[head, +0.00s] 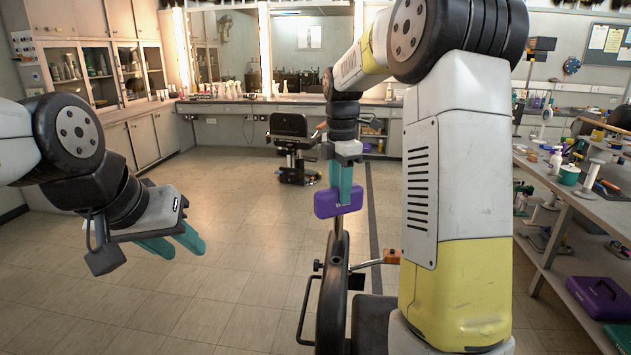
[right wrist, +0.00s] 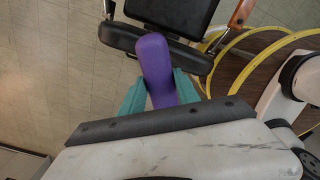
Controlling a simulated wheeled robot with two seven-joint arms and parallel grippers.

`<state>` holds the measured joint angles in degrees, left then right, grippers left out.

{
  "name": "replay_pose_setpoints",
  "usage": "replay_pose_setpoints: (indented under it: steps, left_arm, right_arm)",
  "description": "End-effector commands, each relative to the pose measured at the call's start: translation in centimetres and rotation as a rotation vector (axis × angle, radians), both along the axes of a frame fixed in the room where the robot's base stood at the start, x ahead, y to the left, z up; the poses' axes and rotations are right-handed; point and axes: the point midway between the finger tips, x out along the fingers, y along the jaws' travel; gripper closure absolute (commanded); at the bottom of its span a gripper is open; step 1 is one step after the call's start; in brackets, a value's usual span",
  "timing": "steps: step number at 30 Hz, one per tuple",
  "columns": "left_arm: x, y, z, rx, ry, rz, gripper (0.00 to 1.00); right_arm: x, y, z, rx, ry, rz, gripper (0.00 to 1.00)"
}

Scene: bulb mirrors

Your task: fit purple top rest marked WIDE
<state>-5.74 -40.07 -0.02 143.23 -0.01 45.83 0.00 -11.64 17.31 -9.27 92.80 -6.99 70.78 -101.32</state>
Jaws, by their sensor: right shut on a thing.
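The purple top rest (head: 326,205) is a rounded block with small pale lettering too small to read fully. My right gripper (head: 340,190) is shut on it, teal fingers pointing down. In the right wrist view the purple rest (right wrist: 155,62) lies between the teal fingers. Directly below it in the head view is a thin upright metal post (head: 337,228) on a dark chair-like piece (head: 334,300). I cannot tell whether the rest touches the post. My left gripper (head: 175,243) is empty, its teal fingers apart, over bare floor at the left.
A bench (head: 600,203) with many small items runs along the right; a purple case-like thing (head: 597,297) sits on its lower shelf. An orange-tipped lever (head: 391,257) sticks out beside the post. A black chair (head: 291,140) stands farther back. Floor at the left is clear.

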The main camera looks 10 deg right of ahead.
Motion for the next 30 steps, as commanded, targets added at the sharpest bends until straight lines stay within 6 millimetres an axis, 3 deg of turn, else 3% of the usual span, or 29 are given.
replay_pose_setpoints:
  steps: [14, 30]
  left_arm:
    - [0.0, 0.0, 0.0, 0.000, 0.000, 0.000, 0.64]
    - [0.0, 0.0, 0.0, 0.000, 0.000, 0.000, 0.64]
  right_arm:
    - [0.0, -0.2, -0.1, 0.001, 0.000, -0.003, 1.00]
    - [0.0, -0.1, -4.6, 0.001, 0.000, -0.003, 1.00]
